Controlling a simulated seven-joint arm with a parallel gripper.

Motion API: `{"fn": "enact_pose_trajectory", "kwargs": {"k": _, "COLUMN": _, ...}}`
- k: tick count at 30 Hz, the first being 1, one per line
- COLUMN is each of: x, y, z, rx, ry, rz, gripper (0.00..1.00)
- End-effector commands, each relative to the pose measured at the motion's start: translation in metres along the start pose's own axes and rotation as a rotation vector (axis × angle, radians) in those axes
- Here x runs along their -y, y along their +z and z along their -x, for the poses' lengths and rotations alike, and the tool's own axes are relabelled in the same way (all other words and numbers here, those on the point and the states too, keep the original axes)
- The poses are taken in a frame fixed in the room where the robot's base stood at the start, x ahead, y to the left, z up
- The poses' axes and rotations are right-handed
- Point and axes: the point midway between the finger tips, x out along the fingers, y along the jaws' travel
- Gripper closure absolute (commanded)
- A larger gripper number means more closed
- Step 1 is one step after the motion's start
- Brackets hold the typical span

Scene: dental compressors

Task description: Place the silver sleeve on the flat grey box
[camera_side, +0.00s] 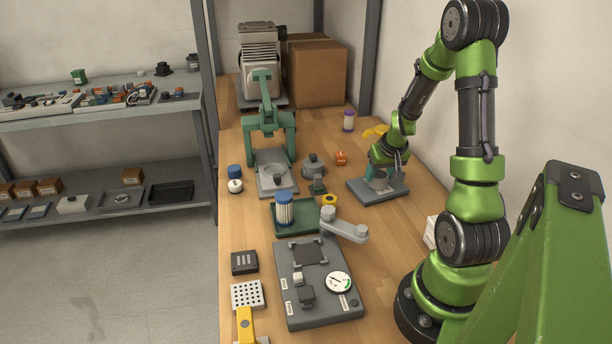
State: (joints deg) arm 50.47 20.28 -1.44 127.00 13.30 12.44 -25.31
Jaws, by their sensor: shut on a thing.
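My gripper (385,168) points down at the right of the bench, just above a flat grey box (361,189). It is shut on a small silver sleeve (380,173), mostly hidden by the fingers and very small in this view. The sleeve is over the middle of the box's top. I cannot tell whether it touches the box.
A grey panel with a dial (318,280) lies in front. A green tray (297,230) holds a blue-capped jar (284,208). A green press (265,125) stands left. An orange part (341,157) and a purple-capped bottle (348,121) are behind the gripper.

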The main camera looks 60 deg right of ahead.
Motion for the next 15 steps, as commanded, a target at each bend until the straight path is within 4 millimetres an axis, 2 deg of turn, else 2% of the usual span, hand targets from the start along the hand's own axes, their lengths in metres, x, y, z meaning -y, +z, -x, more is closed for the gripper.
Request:
{"fn": "enact_pose_trajectory", "kwargs": {"k": 7, "x": 0.0001, "y": 0.001, "z": -0.0028, "rx": 0.0, "ry": 0.0, "rz": 0.0, "gripper": 0.77}}
{"fn": "enact_pose_trajectory", "kwargs": {"k": 8, "x": 0.0002, "y": 0.001, "z": -0.0027, "rx": 0.0, "ry": 0.0, "rz": 0.0, "gripper": 0.42}}
{"fn": "enact_pose_trajectory", "kwargs": {"k": 12, "x": 0.0003, "y": 0.0009, "z": -0.0024, "rx": 0.0, "ry": 0.0, "rz": 0.001, "gripper": 0.21}}
{"fn": "enact_pose_trajectory", "kwargs": {"k": 15, "x": 0.0003, "y": 0.0008, "z": -0.0024, "rx": 0.0, "ry": 0.0, "rz": 0.001, "gripper": 0.2}}
